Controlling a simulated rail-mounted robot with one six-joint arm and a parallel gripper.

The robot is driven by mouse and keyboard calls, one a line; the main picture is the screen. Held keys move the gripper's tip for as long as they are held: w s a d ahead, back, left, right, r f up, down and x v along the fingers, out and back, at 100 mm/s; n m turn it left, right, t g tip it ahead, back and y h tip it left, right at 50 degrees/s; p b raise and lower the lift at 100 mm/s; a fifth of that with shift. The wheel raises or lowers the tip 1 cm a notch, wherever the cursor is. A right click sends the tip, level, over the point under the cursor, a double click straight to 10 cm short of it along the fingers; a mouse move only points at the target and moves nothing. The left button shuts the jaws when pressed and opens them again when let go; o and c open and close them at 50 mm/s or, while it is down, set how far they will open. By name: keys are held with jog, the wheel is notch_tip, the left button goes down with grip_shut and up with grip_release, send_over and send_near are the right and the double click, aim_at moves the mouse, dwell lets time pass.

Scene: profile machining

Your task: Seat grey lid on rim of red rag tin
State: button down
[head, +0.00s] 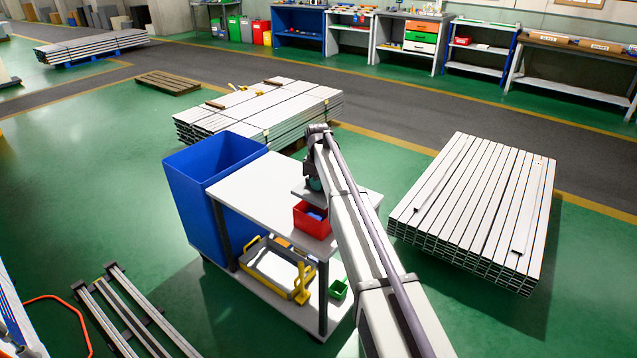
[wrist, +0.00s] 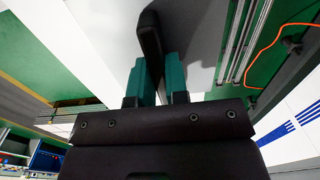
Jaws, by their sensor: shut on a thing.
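The red rag tin (head: 312,221) stands open on the white trolley top, with blue rags (head: 316,215) showing inside. The grey lid (head: 308,193) is a flat plate, held level just behind and above the tin in the head view, apart from its rim as far as I can see. My gripper (head: 315,184) is above the lid. In the wrist view its teal fingers (wrist: 163,78) are shut on the lid's black handle (wrist: 150,35), and the lid's grey surface (wrist: 192,40) lies beyond. My arm hides the right side of the tin and part of the lid.
The trolley top (head: 250,185) is clear left of the tin. A tall blue bin (head: 195,205) stands against its left end. A yellow-handled tray (head: 270,272) and a green box (head: 338,289) are on the lower shelf. Stacked profiles (head: 475,200) lie to the right.

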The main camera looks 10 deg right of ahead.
aim_at(316, 194)
jog(key=shift+f, duration=0.15)
jog(key=shift+w+a+f, duration=0.15)
jog(key=shift+w+a, duration=0.2)
notch_tip(316, 194, down, 5)
jog(key=b, duration=0.5)
jog(key=shift+s, duration=0.1)
jog(key=shift+f+b, duration=0.95)
jog(key=shift+b, duration=0.1)
dwell(0.6)
dwell(1.2)
jog(key=c, duration=1.1)
grip_release()
jog(key=shift+o, duration=0.2)
jog(key=shift+r, duration=0.1)
